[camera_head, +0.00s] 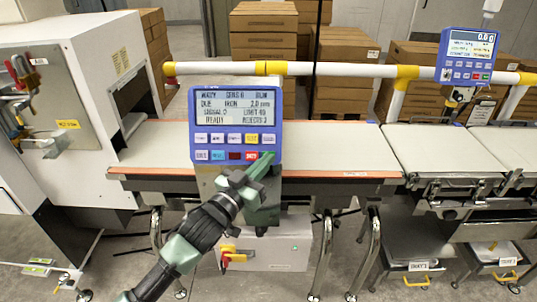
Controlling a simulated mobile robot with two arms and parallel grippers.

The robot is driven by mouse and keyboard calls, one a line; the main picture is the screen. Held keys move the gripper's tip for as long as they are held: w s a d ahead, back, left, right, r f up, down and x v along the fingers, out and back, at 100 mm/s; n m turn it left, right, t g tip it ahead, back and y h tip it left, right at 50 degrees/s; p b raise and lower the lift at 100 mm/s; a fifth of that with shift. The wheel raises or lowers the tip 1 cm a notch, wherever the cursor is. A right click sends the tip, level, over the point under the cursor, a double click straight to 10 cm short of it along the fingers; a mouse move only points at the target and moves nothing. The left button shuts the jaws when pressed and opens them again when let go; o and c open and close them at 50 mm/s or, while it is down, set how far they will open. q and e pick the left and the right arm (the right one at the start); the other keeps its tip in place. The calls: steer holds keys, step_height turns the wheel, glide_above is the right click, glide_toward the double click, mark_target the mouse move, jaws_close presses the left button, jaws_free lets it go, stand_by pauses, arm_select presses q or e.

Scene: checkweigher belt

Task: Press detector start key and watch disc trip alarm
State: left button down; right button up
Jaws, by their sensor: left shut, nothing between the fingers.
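The detector's blue control panel (236,122) stands upright in front of the belt. Its lit screen (235,105) shows text lines, including IRON and READY. Two rows of coloured keys sit below, with a red key (251,156) in the lower row. My left gripper (267,158) is shut and empty, its green fingertips at the panel's lower right corner. They cover the end of the lower key row, so any key there is hidden. I cannot tell whether the tips touch the panel. No test disc is distinguishable. My right gripper is not in view.
A pale conveyor belt (330,146) runs behind the panel from a white detector housing (60,90). A white and yellow rail (340,69) crosses behind it. A second blue panel (467,55) reads 0.0 at right. A grey box (285,250) with a red-yellow switch sits below.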

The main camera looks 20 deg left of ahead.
arm_select(q)
steer(key=s+d+r+p, duration=0.1)
steer(key=s+r+p, duration=0.1)
steer(key=s+p, duration=0.2)
steer(key=shift+s+d+r, duration=0.25)
steer(key=shift+s+r, duration=0.1)
steer(key=shift+s, duration=0.25)
steer(key=shift+f, duration=0.1)
stand_by(0.6)
